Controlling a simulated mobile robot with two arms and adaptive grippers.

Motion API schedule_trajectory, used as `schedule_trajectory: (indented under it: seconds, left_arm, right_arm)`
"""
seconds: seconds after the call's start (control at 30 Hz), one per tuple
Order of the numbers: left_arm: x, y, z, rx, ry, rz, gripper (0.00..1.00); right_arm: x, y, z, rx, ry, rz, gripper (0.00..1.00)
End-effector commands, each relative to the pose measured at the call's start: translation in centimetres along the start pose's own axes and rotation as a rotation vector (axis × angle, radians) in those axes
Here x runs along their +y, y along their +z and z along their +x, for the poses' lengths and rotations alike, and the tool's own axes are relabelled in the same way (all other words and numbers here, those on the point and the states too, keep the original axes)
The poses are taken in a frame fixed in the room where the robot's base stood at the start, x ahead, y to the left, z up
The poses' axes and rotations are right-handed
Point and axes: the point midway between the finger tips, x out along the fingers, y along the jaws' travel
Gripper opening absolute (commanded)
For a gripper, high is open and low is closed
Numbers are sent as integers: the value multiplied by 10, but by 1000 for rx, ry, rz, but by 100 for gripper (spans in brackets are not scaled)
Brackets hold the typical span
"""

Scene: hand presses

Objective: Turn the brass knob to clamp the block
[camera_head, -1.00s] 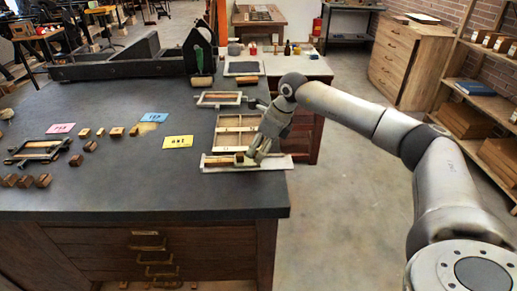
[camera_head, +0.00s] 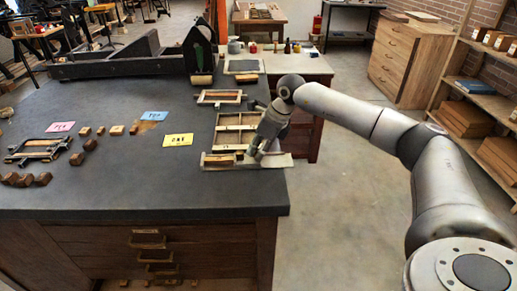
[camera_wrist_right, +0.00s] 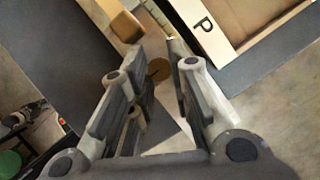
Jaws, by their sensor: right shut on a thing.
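The brass knob (camera_wrist_right: 158,69) shows as a round disc between the fingers of my right gripper (camera_wrist_right: 160,75) in the right wrist view. The fingers are shut on it. In the head view my right gripper (camera_head: 254,153) is at the right end of the small clamping frame (camera_head: 272,161) and hides the knob there. A wooden block (camera_head: 220,158) lies in that frame; a block (camera_wrist_right: 118,20) also shows near the fingertips in the wrist view. Whether the block is pressed tight cannot be told. My left gripper is not in view.
A larger wooden frame (camera_head: 236,121) lies just behind the clamping frame. A yellow card (camera_head: 178,140) lies to the left, and several small blocks and another clamp (camera_head: 38,150) lie farther left. The near part of the bench top (camera_head: 130,190) is clear.

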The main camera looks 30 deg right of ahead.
Motion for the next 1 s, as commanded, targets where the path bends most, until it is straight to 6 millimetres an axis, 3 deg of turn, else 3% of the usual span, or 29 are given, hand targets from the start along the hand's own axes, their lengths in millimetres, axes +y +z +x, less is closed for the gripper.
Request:
schedule_trajectory:
  seconds: [0.37, 1.0]
  left_arm:
    - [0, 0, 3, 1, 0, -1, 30]
    - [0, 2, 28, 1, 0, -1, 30]
  right_arm:
    - [2, 0, 1, -6, -78, 184, 0]
    - [7, 3, 3, -22, -307, 741, 0]
